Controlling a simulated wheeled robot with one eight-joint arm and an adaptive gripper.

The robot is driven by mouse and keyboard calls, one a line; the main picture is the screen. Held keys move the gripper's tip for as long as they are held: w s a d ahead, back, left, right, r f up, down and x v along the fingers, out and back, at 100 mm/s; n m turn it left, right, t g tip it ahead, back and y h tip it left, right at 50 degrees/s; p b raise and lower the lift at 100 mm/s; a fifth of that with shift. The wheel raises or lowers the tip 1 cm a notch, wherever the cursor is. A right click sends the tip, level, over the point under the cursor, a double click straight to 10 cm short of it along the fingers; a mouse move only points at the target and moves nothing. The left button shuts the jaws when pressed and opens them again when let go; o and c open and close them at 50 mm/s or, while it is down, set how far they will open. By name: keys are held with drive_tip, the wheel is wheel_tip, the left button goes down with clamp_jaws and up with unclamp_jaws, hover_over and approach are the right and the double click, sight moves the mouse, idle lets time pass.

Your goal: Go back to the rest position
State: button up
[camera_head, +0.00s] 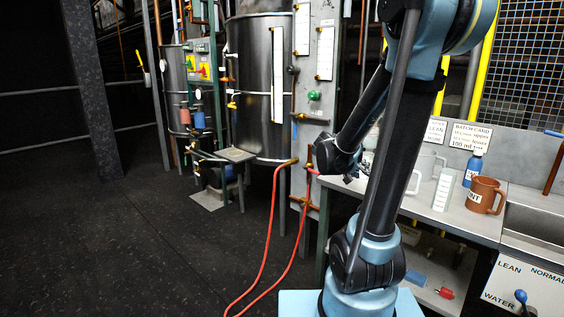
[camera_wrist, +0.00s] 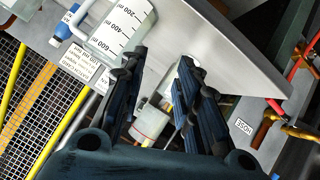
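My gripper (camera_wrist: 162,62) shows in the wrist view with its two dark fingers apart. It is open, and nothing is visibly clamped between the fingers. A pale container with a red line (camera_wrist: 150,122) shows through the gap; I cannot tell its distance. In the head view my arm stands upright at the centre right and bends down to a dark end left of the bench. The fingers are not clear in that view. A graduated beaker (camera_wrist: 118,30) is above the left finger in the wrist view.
The grey bench (camera_head: 445,222) holds a white graduated vessel (camera_head: 442,191), a blue bottle (camera_head: 473,167) and a brown mug (camera_head: 485,195). A sink (camera_head: 535,225) is at right. Red hoses (camera_head: 271,230) hang left of my arm near a steel tank (camera_head: 258,90). Dark floor at left is clear.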

drive_tip(key=s+a+f+n+g+y, duration=0.1)
drive_tip(key=s+a+f+y, duration=0.2)
drive_tip(key=s, duration=0.5)
drive_tip(key=s+a+f+n+g+y, duration=0.2)
drive_tip(key=s+a+f+y, duration=0.1)
drive_tip(key=s, duration=0.6)
drive_tip(key=s+a+f+n+g+y, duration=0.1)
drive_tip(key=s+a+f+n+y, duration=0.1)
drive_tip(key=s, duration=0.7)
drive_tip(key=a+y, duration=0.1)
drive_tip(key=a, duration=0.1)
drive_tip(key=shift+a+f+g, duration=0.4)
